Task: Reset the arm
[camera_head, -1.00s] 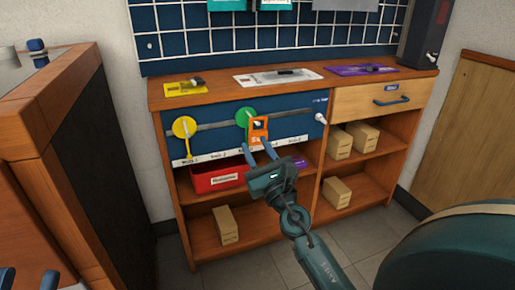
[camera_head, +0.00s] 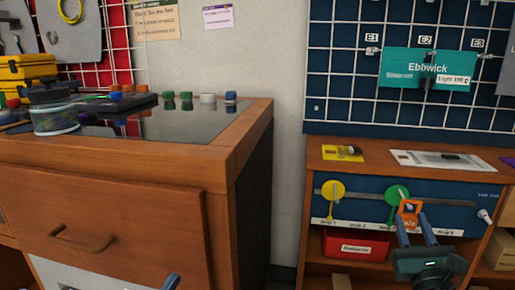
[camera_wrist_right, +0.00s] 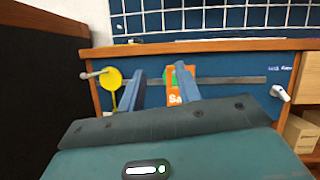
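The blue panel (camera_head: 365,212) on the front of the wooden bench carries a horizontal rail with a yellow disc (camera_head: 331,190) and a green disc (camera_head: 397,194). An orange tag (camera_head: 409,211) hangs by the green disc; its lettering is partly covered. My right gripper (camera_head: 413,224) is in front of the tag. In the right wrist view its two blue fingers (camera_wrist_right: 162,75) stand apart; the right finger overlaps the orange tag (camera_wrist_right: 177,98), and I see nothing clamped between them. Only one blue fingertip of my left gripper (camera_head: 172,282) shows at the bottom edge.
A white knob (camera_head: 485,215) sits at the panel's right. A red bin (camera_head: 355,244) is on the shelf below. A yellow card (camera_head: 343,153) and a white sheet (camera_head: 437,160) lie on top.

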